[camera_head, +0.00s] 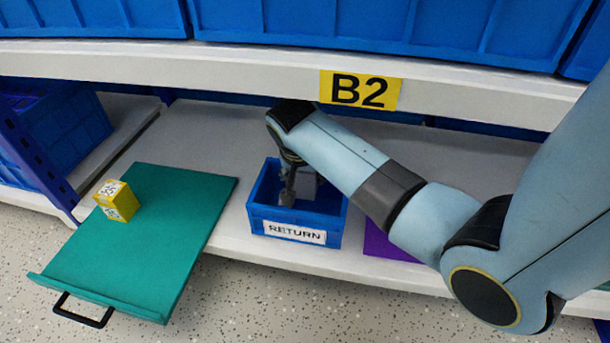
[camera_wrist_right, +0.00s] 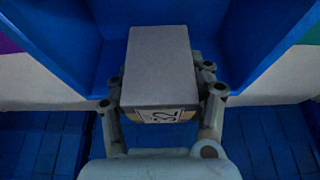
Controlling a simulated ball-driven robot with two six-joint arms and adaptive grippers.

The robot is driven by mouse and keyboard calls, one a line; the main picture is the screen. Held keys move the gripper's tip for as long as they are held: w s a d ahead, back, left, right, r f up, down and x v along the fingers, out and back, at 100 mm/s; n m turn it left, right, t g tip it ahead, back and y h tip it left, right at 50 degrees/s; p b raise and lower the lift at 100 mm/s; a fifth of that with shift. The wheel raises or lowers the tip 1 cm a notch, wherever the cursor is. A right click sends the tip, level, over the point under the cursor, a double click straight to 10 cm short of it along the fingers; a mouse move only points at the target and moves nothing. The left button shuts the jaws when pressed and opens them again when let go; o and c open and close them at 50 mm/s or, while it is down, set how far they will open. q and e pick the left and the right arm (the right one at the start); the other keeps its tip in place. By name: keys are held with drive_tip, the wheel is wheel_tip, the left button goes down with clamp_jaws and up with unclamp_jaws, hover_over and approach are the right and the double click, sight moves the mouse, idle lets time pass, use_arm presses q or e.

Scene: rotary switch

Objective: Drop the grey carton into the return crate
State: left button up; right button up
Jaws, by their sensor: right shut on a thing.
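The grey carton (camera_wrist_right: 160,68) is between the fingers of my right gripper (camera_wrist_right: 162,90), with a printed label on its near end in the right wrist view. In the head view the carton (camera_head: 306,185) is partly hidden by my right gripper (camera_head: 290,190), which is shut on it. The blue return crate (camera_head: 288,226) has a white RETURN label on its front and stands on the shelf. The gripper and carton are within the crate's opening. I cannot tell whether the carton touches the crate floor. My left gripper is not in view.
A green tray (camera_head: 150,255) with a black handle juts out at the left and bears a yellow box (camera_head: 118,202). A purple mat (camera_head: 384,243) lies right of the crate. An upper shelf edge marked B2 (camera_head: 360,90) is above my right arm.

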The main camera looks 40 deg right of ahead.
drive_tip(key=shift+f, duration=0.2)
drive_tip(key=shift+f, duration=0.35)
drive_tip(key=o, duration=1.2)
